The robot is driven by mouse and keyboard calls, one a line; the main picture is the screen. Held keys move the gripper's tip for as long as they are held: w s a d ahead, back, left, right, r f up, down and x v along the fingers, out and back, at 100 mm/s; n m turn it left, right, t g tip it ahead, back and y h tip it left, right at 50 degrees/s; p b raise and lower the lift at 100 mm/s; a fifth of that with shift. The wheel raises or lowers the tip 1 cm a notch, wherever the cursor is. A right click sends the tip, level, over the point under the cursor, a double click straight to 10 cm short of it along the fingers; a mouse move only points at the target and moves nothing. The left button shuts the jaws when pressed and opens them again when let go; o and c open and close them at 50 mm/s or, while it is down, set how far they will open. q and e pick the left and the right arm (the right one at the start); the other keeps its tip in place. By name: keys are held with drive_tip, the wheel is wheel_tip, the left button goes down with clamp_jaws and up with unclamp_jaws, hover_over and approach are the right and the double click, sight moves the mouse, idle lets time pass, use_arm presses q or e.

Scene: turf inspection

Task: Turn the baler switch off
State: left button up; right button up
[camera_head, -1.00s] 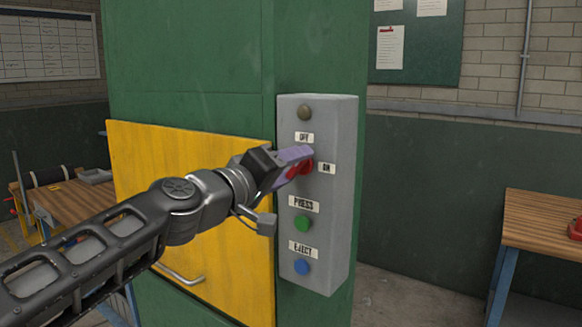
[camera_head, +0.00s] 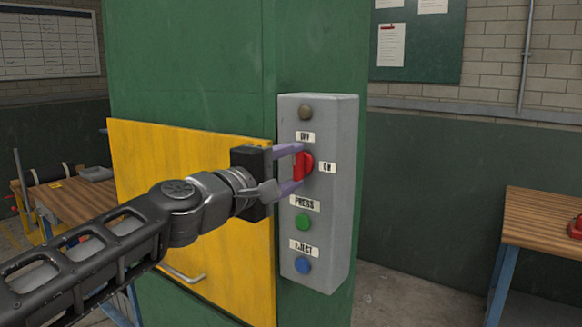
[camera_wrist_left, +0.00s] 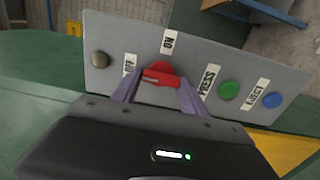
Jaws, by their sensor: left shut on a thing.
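The baler switch is a red rotary knob (camera_head: 304,166) on the front of a grey control box (camera_head: 342,200). It also shows in the left wrist view (camera_wrist_left: 162,77). The OFF label (camera_head: 305,136) is above the knob and the ON label (camera_head: 328,168) is at its right. The knob's bar stands upright, in line with OFF. My left gripper (camera_head: 297,167) is shut on the knob, one purple finger at its upper end and one at its lower end. In the left wrist view the knob sits between both fingers (camera_wrist_left: 160,84). My right gripper is not in view.
Below the knob are a green PRESS button (camera_head: 303,223) and a blue EJECT button (camera_head: 303,265), with a dark round lamp (camera_head: 306,112) at the top. The box is on the green baler (camera_head: 190,60) beside its yellow door (camera_head: 200,135). A wooden bench (camera_head: 545,222) stands at right.

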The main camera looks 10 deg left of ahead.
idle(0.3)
use_arm(q)
drive_tip(key=o, duration=1.4)
drive_tip(key=v, duration=0.8)
drive_tip(key=shift+b, duration=0.4)
